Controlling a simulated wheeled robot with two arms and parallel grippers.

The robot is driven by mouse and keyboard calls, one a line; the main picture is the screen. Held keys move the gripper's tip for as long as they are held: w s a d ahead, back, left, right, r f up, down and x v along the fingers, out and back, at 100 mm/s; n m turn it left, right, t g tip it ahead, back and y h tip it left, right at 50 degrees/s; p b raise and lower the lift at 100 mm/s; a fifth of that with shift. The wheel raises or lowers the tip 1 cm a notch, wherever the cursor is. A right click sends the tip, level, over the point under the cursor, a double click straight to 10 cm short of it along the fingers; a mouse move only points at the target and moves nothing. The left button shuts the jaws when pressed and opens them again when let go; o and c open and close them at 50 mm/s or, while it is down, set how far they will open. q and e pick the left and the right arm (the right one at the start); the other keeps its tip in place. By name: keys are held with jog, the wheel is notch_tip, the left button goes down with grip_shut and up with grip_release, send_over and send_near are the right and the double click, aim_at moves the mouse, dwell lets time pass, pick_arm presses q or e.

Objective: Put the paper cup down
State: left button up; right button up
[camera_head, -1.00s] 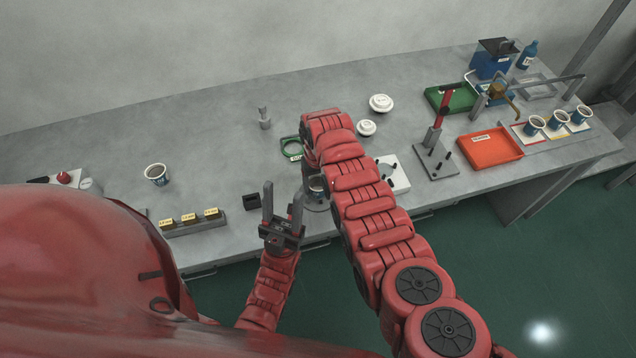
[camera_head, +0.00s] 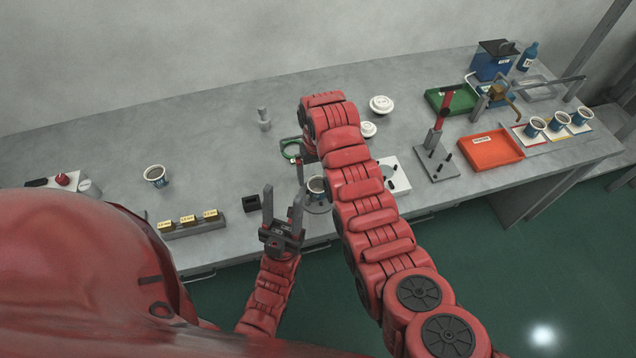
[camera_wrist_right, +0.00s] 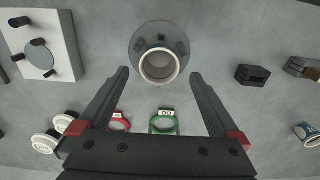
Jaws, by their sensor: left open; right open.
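A paper cup (camera_head: 316,184) stands upright on a round grey stand (camera_head: 316,207) near the bench's front edge, partly behind my right arm. In the right wrist view the cup (camera_wrist_right: 158,66) is seen from above, inside the outline of the round stand (camera_wrist_right: 140,38). My right gripper (camera_wrist_right: 160,73) is open, its fingertips apart on either side of the cup's near rim with gaps showing. In the head view that gripper is mostly hidden by my arm. My left gripper (camera_head: 282,191) is open and empty, fingers up, in front of the bench.
A green ring gauge (camera_wrist_right: 164,121) and a red one (camera_wrist_right: 119,122) lie near white lids (camera_wrist_right: 45,142). A small black block (camera_head: 251,203) is left of the stand; a white plate with pegs (camera_head: 397,178) is right. Another cup (camera_head: 156,175) stands at left. An orange tray (camera_head: 491,150) is farther right.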

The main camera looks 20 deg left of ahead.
notch_tip(320, 180, up, 7)
jog(key=p, duration=0.1)
jog(key=shift+f+p, duration=0.15)
jog(key=shift+p, duration=0.25)
jog(key=shift+d, duration=0.1)
